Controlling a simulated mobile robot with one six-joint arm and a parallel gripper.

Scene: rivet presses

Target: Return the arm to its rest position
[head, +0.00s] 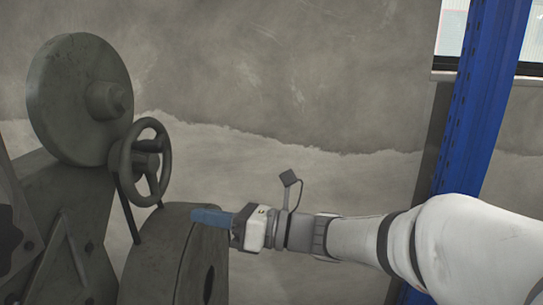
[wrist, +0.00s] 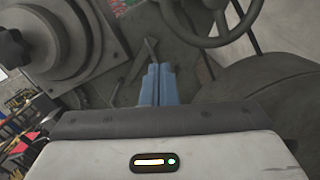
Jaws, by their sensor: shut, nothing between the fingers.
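My arm reaches in from the right in the head view. My gripper (head: 208,217), with blue fingers, is in front of the rim of a large grey wheel (head: 160,255) on the press. In the wrist view my gripper (wrist: 158,72) shows its two blue fingers side by side, shut with nothing between them. I cannot tell from these views whether the fingertips touch the machine. The grey press (head: 60,215) fills the left side of the head view.
A handwheel (head: 145,160) and a large round disc (head: 75,95) stand on the press above my gripper. A blue upright post (head: 480,100) stands at the right, behind my arm. A grey wall (head: 290,80) is behind. Red furniture (wrist: 25,142) shows at the wrist view's left edge.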

